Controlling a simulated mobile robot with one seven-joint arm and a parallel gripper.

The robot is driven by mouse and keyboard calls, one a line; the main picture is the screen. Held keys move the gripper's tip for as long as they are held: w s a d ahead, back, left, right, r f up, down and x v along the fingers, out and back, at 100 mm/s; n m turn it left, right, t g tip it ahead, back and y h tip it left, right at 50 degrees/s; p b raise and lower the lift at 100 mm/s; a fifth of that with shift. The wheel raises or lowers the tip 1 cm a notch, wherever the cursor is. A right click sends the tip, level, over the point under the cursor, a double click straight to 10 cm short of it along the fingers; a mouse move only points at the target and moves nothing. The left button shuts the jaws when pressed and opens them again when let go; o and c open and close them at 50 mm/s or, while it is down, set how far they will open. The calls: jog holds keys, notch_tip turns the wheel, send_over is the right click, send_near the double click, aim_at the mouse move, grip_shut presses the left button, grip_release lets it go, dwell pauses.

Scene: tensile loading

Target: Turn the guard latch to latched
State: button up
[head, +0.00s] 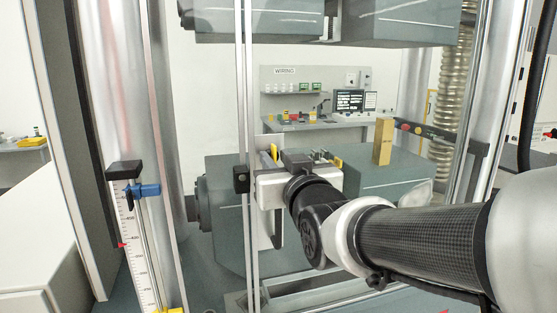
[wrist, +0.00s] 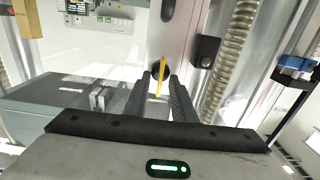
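The guard latch shows in the wrist view as a thin yellow lever (wrist: 163,76) in front of a dark round hub on a pale upright panel. It stands nearly upright in that picture. My gripper (wrist: 161,88) has its two dark fingers on either side of the lever, with narrow gaps visible, so it looks open around it. In the head view my gripper's pale body (head: 268,190) is at the frame's clear guard, and a small yellow piece (head: 274,153) shows beside it, probably the lever. The fingertips are largely hidden there.
A black block (wrist: 205,52) sits close beside the latch; a black block (head: 240,178) also shows on the guard rail in the head view. A brass-coloured block (head: 384,141) stands on the grey machine body. A blue clamp (head: 142,190) is on the left column.

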grip_shut()
jog(key=shift+f+b, duration=0.1)
jog(key=shift+b, duration=0.2)
jog(key=shift+n+b, duration=0.35)
jog(key=shift+n, duration=0.05)
jog(key=shift+a+f+n+b, duration=0.1)
jog(key=shift+a+n+b, duration=0.05)
jog(key=shift+n+b, duration=3.85)
jog(key=shift+a+f+n+b, duration=0.1)
jog(key=shift+n+b, duration=3.2)
jog(key=shift+n, duration=1.3)
